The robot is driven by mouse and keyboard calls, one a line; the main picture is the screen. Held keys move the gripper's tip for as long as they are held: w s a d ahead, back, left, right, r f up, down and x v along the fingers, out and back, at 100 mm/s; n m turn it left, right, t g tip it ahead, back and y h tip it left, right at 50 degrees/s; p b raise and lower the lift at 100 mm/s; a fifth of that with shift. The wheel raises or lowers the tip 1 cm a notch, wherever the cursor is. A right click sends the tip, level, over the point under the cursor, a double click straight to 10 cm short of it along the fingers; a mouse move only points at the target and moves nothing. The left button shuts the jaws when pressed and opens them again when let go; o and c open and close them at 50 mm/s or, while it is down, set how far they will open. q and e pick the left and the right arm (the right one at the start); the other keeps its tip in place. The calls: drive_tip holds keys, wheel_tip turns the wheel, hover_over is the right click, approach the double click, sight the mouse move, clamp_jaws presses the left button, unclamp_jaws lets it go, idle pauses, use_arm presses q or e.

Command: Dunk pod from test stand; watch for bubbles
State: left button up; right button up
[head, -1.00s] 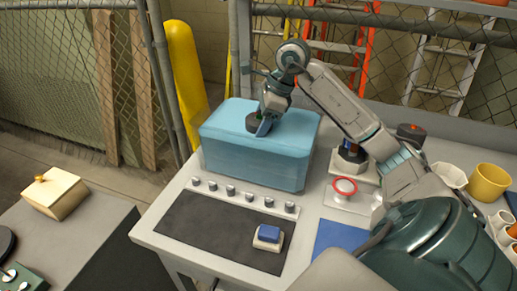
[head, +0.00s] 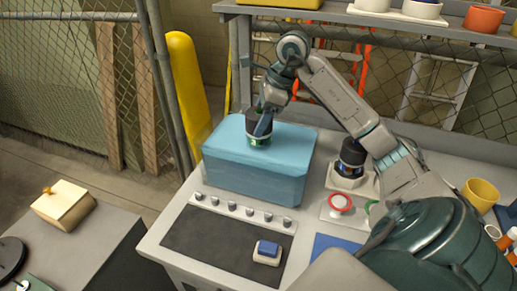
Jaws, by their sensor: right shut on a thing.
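The tank (head: 255,181) is a light-blue, see-through box of water on the bench. My right gripper (head: 263,123) comes down over it from the right and is shut on a dark pod with a green band (head: 259,141). The pod is upright, with its band in sight at the water's surface. I cannot tell whether its lower end touches the water. No bubbles can be made out. A second black pod (head: 352,155) with a blue and orange band stands on a white base (head: 345,180) right of the tank. My left gripper is out of view.
A row of small knobs (head: 233,210) and a dark mat (head: 220,243) with a blue-topped block (head: 267,251) lie before the tank. A red ring (head: 340,202) and yellow cup (head: 481,193) are to the right. A shelf (head: 400,16) runs behind.

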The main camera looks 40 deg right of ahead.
drive_tip(key=shift+r+p, duration=3.6)
drive_tip(key=shift+r, duration=1.15)
